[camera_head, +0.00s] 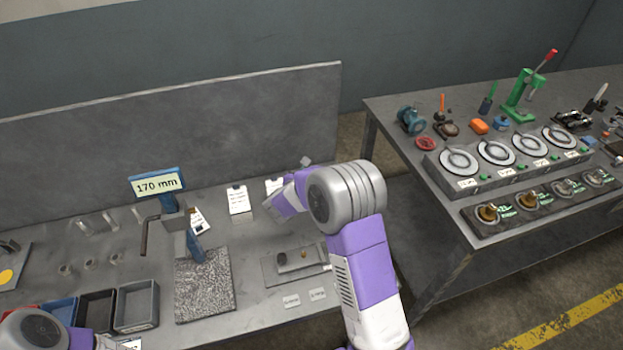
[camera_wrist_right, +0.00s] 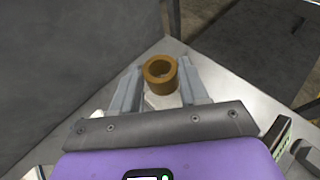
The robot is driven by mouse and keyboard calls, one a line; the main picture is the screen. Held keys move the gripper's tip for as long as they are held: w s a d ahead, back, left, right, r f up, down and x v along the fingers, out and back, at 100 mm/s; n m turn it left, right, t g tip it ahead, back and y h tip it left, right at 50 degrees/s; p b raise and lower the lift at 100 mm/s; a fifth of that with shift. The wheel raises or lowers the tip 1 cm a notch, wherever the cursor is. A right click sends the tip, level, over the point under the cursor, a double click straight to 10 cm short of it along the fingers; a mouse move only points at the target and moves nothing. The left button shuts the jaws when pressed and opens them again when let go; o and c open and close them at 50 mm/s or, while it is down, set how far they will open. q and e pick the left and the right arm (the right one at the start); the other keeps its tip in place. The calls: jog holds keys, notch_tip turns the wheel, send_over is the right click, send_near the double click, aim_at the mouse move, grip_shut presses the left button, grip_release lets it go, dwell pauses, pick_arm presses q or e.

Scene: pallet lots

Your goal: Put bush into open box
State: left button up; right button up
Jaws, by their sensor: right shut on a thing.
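The bush is a short bronze-brown ring (camera_wrist_right: 160,74) with a round hole, seen in the right wrist view. My right gripper (camera_wrist_right: 161,88) is shut on it, with a grey finger on each side. In the head view the right wrist is over the back right of the bench, and the bush is hidden there. Open-topped boxes stand at the front left: a grey one (camera_head: 137,322), a black one (camera_head: 96,325), a blue one (camera_head: 60,308) and a partly hidden red one. I cannot tell which is the task's box. My left gripper is out of view.
A grey plate with small parts (camera_head: 296,268) lies front right. A second bench (camera_head: 440,203) stands right, beyond a gap.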

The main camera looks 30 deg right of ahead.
jog(key=shift+f, duration=0.25)
jog(key=shift+f+b, duration=0.55)
jog(key=shift+b, duration=0.05)
jog(key=o, duration=1.2)
jog(key=shift+r, duration=0.1)
jog(key=p+v, duration=0.1)
jog(key=v, duration=0.3)
jog(key=p+v, duration=0.1)
jog(key=v, duration=0.3)
jog(key=r+p+v, duration=0.1)
jog(key=v, duration=0.3)
jog(key=shift+r, duration=0.1)
